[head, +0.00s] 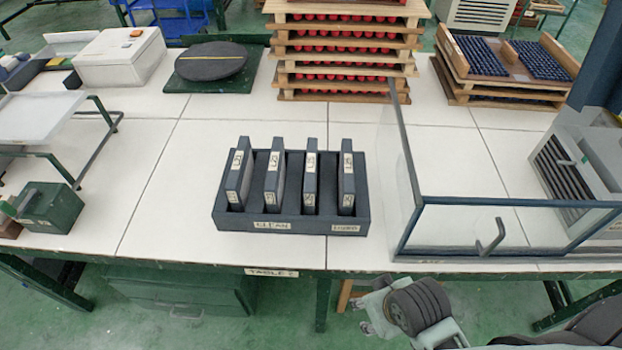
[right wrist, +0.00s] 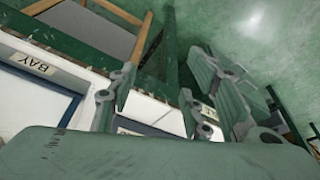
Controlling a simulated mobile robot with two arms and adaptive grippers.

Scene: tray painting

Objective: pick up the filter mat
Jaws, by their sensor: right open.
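Several thin dark grey framed slabs, which look like the filter mats, stand upright in a dark rack (head: 290,222) in the middle of the table. The leftmost filter mat (head: 239,180) and the rightmost one (head: 347,180) carry small white labels. The rack's front has a label reading "CLEAN" and a smaller one at its right. My right gripper (head: 366,313) is open and empty, in front of the table's edge and apart from the rack. Its spread fingers also show in the right wrist view (right wrist: 157,92), with no filter mat there. My left gripper is not in view.
A clear-walled enclosure (head: 480,207) with a front handle stands right of the rack. Stacked trays with red items (head: 345,48), a round dark disc (head: 211,60) and a white box (head: 119,56) stand behind.

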